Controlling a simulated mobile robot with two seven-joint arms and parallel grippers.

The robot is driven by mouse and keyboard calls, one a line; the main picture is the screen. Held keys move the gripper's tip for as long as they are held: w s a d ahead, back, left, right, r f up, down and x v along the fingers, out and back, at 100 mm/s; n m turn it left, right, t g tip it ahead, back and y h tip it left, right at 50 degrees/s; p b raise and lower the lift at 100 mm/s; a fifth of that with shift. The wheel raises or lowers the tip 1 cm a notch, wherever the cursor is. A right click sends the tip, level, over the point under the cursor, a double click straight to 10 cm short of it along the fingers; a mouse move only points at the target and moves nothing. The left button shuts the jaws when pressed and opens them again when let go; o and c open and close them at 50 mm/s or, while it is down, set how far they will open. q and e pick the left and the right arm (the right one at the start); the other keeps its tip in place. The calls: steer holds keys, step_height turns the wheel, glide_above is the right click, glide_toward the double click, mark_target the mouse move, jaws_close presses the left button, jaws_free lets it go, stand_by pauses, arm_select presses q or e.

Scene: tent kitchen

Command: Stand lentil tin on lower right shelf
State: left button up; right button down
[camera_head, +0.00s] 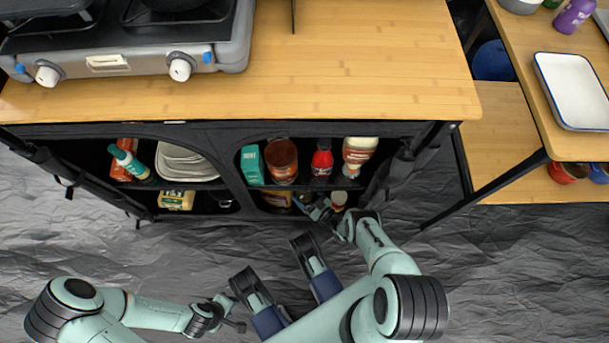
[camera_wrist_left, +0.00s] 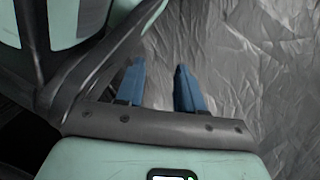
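The lower right shelf (camera_head: 260,212) is the bottom level of the right cabinet opening, mostly in shadow. A brownish-yellow tin (camera_head: 277,198) stands in it, partly hidden by the shelf above; I cannot read its label, so I cannot tell whether it is the lentil tin. My right gripper (camera_head: 304,204) reaches into this opening just right of that tin. Its fingers are small and dark here, and I cannot tell whether they hold anything. A pale-topped item (camera_head: 339,198) is right of the gripper. My left gripper (camera_head: 236,322) is low over the floor; its wrist view shows its fingers (camera_wrist_left: 160,88) apart and empty.
The upper right shelf holds a teal box (camera_head: 251,165), a red-brown jar (camera_head: 281,160), a red bottle (camera_head: 322,160) and a cream-topped jar (camera_head: 358,153). A yellow box (camera_head: 176,200) is in the left opening. The wooden counter (camera_head: 350,60) overhangs the shelves.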

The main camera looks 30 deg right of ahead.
steer(key=shift+f+b, duration=0.65)
steer(key=shift+f, duration=0.1)
arm_select(q)
steer(key=shift+g, duration=0.8)
steer(key=shift+s+a+f+b, duration=0.15)
steer(key=shift+s+f, duration=0.25)
steer(key=shift+s, duration=0.35)
steer(key=shift+s+f+b, duration=0.1)
steer(key=shift+s+f, duration=0.25)
steer(key=shift+s, duration=0.45)
steer(key=shift+s+a+f+b, duration=0.15)
steer(key=shift+s+f, duration=0.25)
steer(key=shift+s, duration=0.35)
arm_select(e)
steer(key=shift+f, duration=0.3)
